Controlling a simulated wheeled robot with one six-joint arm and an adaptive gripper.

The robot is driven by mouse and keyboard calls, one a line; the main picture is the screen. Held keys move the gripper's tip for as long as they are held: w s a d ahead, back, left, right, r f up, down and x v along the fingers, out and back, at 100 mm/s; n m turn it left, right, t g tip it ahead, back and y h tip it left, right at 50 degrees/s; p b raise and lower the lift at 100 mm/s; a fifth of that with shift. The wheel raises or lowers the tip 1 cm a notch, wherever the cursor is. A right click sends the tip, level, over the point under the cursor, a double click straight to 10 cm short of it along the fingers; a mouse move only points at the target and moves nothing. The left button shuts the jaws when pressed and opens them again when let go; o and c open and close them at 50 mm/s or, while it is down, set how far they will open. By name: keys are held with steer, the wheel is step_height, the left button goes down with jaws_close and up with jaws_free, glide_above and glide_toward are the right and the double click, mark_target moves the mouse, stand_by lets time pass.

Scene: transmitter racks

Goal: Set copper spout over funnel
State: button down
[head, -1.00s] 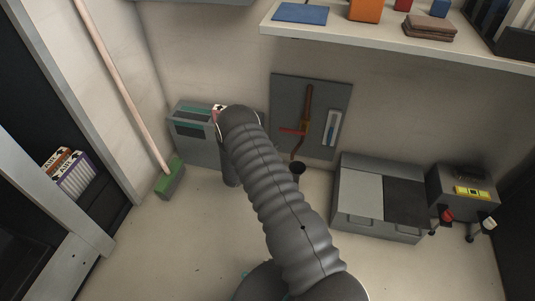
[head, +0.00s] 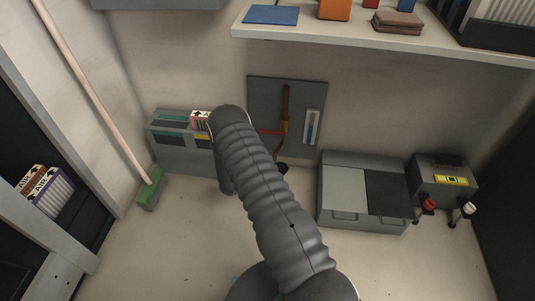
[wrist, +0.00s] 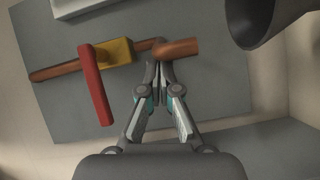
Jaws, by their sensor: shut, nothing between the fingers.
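A copper pipe (head: 285,100) with a yellow valve body (head: 285,128) and a red handle (head: 268,132) is mounted on a grey wall panel (head: 312,95). Its copper spout (head: 278,152) hangs below the valve; in the wrist view the spout (wrist: 178,48) points right toward the dark funnel (wrist: 262,18). The funnel also shows in the head view (head: 282,168), partly behind my arm.
A white gauge strip (head: 312,127) is on the panel's right. A grey cabinet (head: 185,155) with a pink-and-white box (head: 200,118) stands left. A grey unit (head: 345,190) stands right, near a small box with valves (head: 443,185). A shelf (head: 400,45) overhangs above. A green broom (head: 150,190) leans left.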

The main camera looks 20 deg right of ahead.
steer(key=shift+s+d+f+b, duration=0.1)
steer(key=shift+s+d+b, duration=0.45)
steer(key=shift+s+b, duration=0.4)
steer(key=b+v, duration=0.1)
steer(key=v, duration=1)
steer(key=shift+a+r, duration=0.3)
steer(key=shift+a, duration=0.05)
